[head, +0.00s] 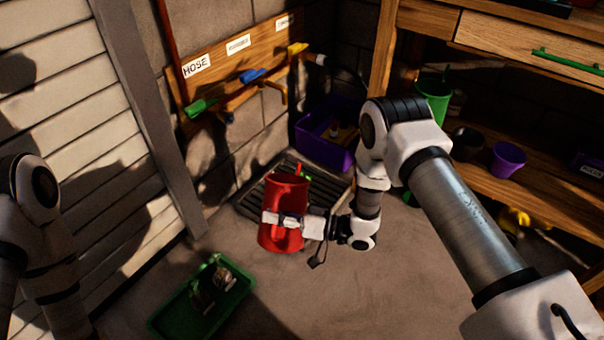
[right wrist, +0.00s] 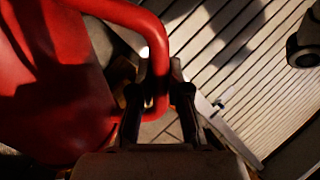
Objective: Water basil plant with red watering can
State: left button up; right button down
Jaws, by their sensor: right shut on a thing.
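The red watering can (head: 283,205) is held off to the left of my right forearm in the head view, roughly upright. My right gripper (head: 284,219) is shut on its handle. In the right wrist view the red handle (right wrist: 160,45) runs down between the two dark fingers (right wrist: 160,108), with the can's body (right wrist: 55,85) at the left. I cannot clearly make out a basil plant; a bit of green shows just behind the can. My left arm shows at the left edge of the head view, but its gripper is outside the picture.
A green tray (head: 178,319) with small glassy items lies on the floor at the front left. A dark floor grate (head: 252,203) lies behind the can. A purple bin (head: 312,136) stands at the back. Wooden shelves (head: 470,180) with pots stand at right; a labelled hose rack hangs behind.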

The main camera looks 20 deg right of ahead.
aim_at(276, 203)
jog(key=shift+w+d+r+m+p, duration=0.15)
jog(key=shift+r+p, duration=0.1)
jog(key=shift+r, duration=0.2)
jog(key=shift+w+r+m+p, duration=0.15)
jog(key=shift+r+p, duration=0.1)
jog(key=shift+r, duration=0.15)
jog(key=shift+w+d+r+m+p, duration=0.15)
jog(key=shift+r+p, duration=0.1)
jog(key=shift+r, duration=0.3)
dwell(0.7)
jog(key=shift+w+d+r+m+p, duration=0.1)
jog(key=shift+w+r+m+p, duration=0.15)
jog(key=shift+r+p, duration=0.35)
jog(key=shift+w+d+r, duration=0.15)
jog(key=shift+w+r, duration=0.15)
jog(key=shift+r, duration=0.25)
jog(key=shift+p, duration=0.3)
dwell(0.6)
jog(key=shift+w+d+r+m+p, duration=0.15)
jog(key=shift+w+r+m+p, duration=0.15)
jog(key=shift+r, duration=0.25)
jog(key=shift+w+d+r+m+p, duration=0.15)
jog(key=shift+r+m+p, duration=0.2)
jog(key=shift+r, duration=0.15)
jog(key=shift+w+d+r, duration=0.1)
jog(key=shift+w+r, duration=0.05)
dwell(0.5)
